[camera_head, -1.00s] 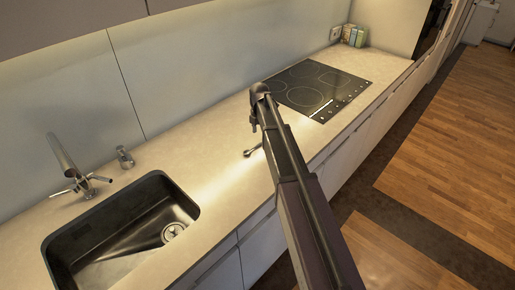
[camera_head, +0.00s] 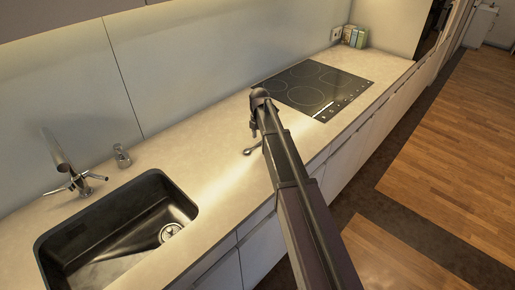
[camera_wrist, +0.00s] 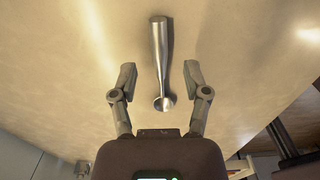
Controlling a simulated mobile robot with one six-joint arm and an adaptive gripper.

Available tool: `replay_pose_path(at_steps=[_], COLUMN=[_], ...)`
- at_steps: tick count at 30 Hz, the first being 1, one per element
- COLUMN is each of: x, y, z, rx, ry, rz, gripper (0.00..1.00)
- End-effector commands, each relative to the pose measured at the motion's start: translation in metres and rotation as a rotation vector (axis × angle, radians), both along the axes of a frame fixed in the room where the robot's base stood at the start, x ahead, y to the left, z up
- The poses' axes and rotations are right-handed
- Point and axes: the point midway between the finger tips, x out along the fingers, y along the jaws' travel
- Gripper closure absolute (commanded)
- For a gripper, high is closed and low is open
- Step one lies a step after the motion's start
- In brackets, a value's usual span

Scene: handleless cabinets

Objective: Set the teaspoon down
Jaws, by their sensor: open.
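The teaspoon (camera_wrist: 160,50) lies on the pale countertop in the wrist view, its thick silver handle pointing up the picture and its small bowl toward my gripper. In the head view a small part of it (camera_head: 249,150) shows beside the end of my arm. My gripper (camera_wrist: 161,75) is open, with one finger on each side of the spoon and a clear gap on both sides. In the head view my gripper (camera_head: 254,127) hangs low over the counter, with its fingers partly hidden by my arm.
The countertop (camera_head: 205,178) is bare around the spoon. A dark sink (camera_head: 115,232) with a tap (camera_head: 66,165) is to the left. A black cooktop (camera_head: 315,88) is beyond my arm. The front counter edge is close on the right, with the wooden floor (camera_head: 455,150) below.

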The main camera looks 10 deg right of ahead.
Motion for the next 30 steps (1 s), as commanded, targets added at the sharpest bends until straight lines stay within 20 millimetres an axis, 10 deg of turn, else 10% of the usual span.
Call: replay_pose_path(at_steps=[26, 30], x=[0.0000, 0.0000], y=[-0.0004, -0.0004], z=[-0.0157, -0.0157], rx=[0.000, 0.000], ry=[0.000, 0.000], rz=[0.000, 0.000], gripper=[0.39, 0.72])
